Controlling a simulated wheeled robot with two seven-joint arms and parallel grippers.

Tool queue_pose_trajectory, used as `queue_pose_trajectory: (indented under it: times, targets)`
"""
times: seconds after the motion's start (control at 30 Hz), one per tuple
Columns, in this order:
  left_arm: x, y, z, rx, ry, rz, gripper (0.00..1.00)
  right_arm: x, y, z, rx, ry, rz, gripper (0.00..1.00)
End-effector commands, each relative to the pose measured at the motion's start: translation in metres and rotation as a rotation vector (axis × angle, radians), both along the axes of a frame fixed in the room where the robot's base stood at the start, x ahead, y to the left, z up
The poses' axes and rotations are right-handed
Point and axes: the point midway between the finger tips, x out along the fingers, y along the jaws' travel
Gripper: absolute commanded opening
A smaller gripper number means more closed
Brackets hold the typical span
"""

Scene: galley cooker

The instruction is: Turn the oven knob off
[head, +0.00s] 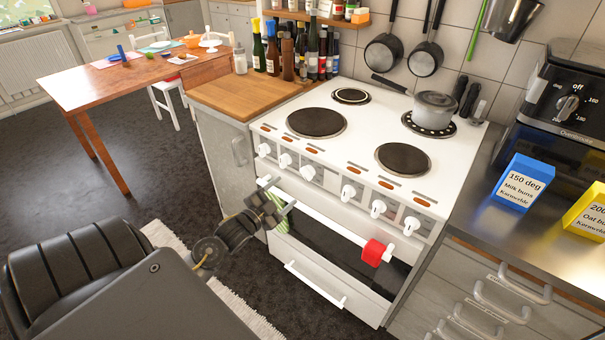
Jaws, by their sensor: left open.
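The white cooker (272,130) has a row of white knobs along its front panel, among them a left knob (264,150) and a right knob (411,225). A black countertop oven (545,85) at the right has a round knob (567,107) under the word "off"; its exact setting is too small to tell. My left gripper (279,211) is open, in front of the cooker at the left end of the white oven handle (325,218), below the left knobs. I cannot tell whether it touches the handle. My right gripper is out of view.
A pot (434,110) stands on the back right plate. Blue (523,182) and yellow (590,212) boxes stand on the right counter. A wooden table (130,80) is at the left.

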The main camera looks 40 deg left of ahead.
Motion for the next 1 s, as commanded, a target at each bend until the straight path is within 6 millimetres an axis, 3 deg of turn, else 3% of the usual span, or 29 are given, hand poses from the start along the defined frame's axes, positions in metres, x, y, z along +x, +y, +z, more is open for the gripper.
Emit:
queue_pose_trajectory:
  times: [0.5, 0.7, 1.0]
  targets:
    - [0.087, 0.001, 0.002, -0.002, -0.002, -0.001, 0.67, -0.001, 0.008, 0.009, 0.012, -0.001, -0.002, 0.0]
    - [0.1, 0.001, 0.001, -0.002, -0.001, -0.001, 0.67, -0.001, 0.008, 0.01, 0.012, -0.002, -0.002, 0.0]
    - [0.101, 0.001, 0.001, -0.002, -0.001, -0.001, 0.65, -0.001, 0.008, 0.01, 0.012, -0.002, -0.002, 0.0]
